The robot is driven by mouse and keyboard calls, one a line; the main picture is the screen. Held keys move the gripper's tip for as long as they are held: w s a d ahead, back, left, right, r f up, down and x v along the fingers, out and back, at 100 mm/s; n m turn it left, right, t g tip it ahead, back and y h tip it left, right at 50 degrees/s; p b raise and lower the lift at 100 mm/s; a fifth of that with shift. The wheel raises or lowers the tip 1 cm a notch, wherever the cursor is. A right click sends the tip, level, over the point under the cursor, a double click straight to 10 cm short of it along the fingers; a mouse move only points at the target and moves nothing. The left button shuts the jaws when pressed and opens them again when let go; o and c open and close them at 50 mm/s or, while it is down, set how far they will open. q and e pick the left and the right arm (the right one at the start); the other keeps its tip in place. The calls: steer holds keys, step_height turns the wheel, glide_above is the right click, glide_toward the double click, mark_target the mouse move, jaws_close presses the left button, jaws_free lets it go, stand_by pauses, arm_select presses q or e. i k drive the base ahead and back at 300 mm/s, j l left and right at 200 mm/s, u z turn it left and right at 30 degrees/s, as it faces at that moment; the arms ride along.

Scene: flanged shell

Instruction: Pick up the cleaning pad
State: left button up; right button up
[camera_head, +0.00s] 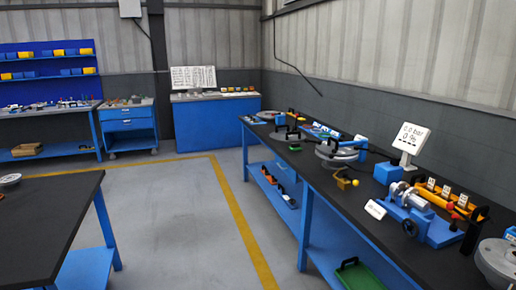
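I cannot tell for certain which thing is the cleaning pad. A small green piece with a dark upper part (279,149) lies on the far part of the long right bench (330,190), near its front edge. A larger green piece with a black handle (358,275) is low down at the right bench, on its blue lower shelf, partly cut off by the bottom edge. Neither of my grippers shows in the head view.
The right bench carries round flanged metal parts (340,150), a blue fixture with a metal shell (408,200) and a white display (410,138). A dark table (45,225) stands at left. The grey floor (180,220) between them is clear.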

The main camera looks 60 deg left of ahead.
mark_target(295, 147)
steer(key=u, duration=1.6)
steer(key=i+j+u, duration=0.1)
steer(key=i, duration=0.15)
steer(key=i+u, duration=0.4)
steer(key=i, duration=1.25)
steer(key=i+j+z, duration=0.1)
steer(key=i+z, duration=0.2)
steer(key=i, duration=0.25)
steer(key=i+j+z, duration=0.3)
steer(key=i, duration=0.25)
steer(key=i+j+z, duration=0.3)
steer(key=i, duration=0.25)
